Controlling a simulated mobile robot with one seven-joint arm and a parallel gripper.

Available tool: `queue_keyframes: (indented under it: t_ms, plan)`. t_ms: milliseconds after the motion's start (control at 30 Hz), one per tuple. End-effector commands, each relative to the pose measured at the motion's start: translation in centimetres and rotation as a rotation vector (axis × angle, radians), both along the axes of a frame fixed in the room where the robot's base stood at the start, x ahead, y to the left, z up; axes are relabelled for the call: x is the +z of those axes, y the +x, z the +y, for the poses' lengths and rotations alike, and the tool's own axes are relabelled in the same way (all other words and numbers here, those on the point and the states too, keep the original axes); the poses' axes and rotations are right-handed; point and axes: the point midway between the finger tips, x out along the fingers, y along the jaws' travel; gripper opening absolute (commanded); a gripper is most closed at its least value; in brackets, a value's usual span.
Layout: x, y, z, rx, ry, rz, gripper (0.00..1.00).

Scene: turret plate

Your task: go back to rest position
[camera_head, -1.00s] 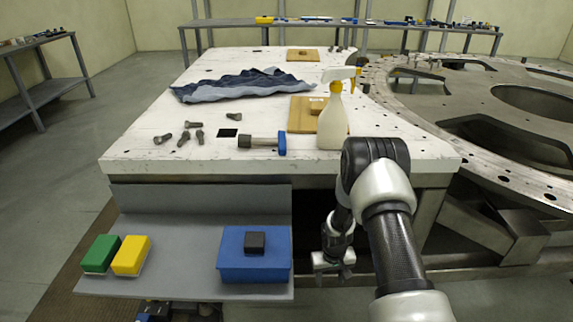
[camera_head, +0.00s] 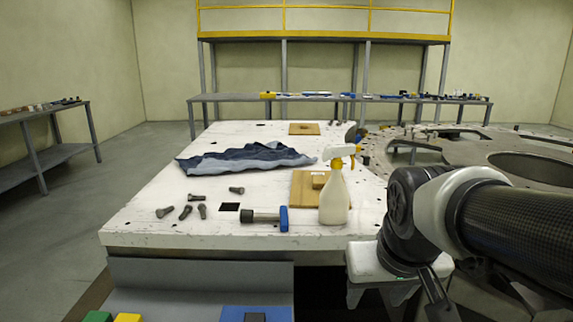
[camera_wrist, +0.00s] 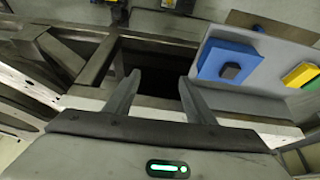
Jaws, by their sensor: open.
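My gripper (camera_wrist: 158,92) shows in the wrist view with its two fingers apart and nothing between them. It points down toward a dark gap beside the grey shelf. In the head view my arm is folded at the right, near the front right corner of the white table (camera_head: 150,225), and its fingers are hidden there.
On the table are a spray bottle (camera_head: 334,195), a blue-handled tool (camera_head: 265,217), several bolts (camera_head: 186,212), a blue cloth (camera_head: 245,158) and wooden boards (camera_head: 303,190). The turret plate (camera_head: 480,150) is at right. A blue box (camera_wrist: 228,60) and yellow block (camera_wrist: 300,75) sit on the shelf.

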Motion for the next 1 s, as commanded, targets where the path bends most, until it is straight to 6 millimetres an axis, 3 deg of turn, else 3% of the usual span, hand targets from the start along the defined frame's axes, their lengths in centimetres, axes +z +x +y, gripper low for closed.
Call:
queue_keyframes:
  t_ms: [100,333,400,667,1000]
  plan:
    - [0.9,-2.8,0.2,-0.001,0.01,-0.031,0.5]
    - [1.4,-7.1,0.5,-0.001,0.026,-0.07,0.5]
    - [3.8,-7.0,0.5,-0.001,0.026,-0.066,0.5]
    - [9.7,-7.0,0.5,-0.002,0.026,-0.065,0.5]
    - [20.9,-6.9,0.5,-0.002,0.026,-0.065,0.5]
